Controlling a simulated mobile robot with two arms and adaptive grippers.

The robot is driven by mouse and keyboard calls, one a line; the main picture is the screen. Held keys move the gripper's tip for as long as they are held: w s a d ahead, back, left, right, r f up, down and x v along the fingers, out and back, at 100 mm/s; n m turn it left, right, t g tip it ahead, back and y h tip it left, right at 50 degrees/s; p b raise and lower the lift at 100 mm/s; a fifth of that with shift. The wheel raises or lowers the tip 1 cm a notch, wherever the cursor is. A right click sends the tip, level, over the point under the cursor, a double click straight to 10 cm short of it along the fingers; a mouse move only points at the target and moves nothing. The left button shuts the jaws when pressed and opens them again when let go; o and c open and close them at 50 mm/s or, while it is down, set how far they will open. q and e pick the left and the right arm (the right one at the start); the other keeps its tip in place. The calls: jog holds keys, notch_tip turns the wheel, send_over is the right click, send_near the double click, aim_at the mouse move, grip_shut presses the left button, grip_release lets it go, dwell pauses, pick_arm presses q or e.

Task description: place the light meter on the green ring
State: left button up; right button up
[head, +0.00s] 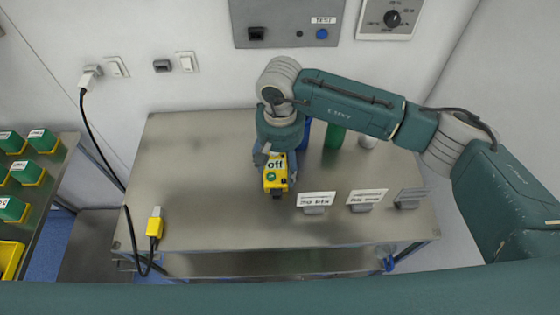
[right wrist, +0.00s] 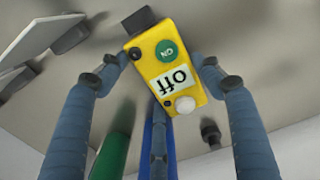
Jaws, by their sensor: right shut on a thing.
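A yellow box-shaped device (head: 276,183), which looks like the light meter, carries an "off" label and a green round "ON" mark. It also shows in the right wrist view (right wrist: 188,94), with a white knob at one end and a black part at the other. My right gripper (right wrist: 163,72) is shut on it, one finger at each side. In the head view the right gripper (head: 275,168) holds it over the middle of the steel table (head: 190,180); its height above the top is hard to tell. I see no green ring on the table. My left gripper is out of view.
Behind the right gripper stand a green cylinder (head: 335,136), a blue one (head: 304,134) and a white one (head: 368,140). Label stands (head: 316,201) line the right front.

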jog(key=o, duration=0.9)
jog(key=shift+f+b, duration=0.1)
jog(key=shift+b, duration=0.2)
jog(key=o, duration=0.4)
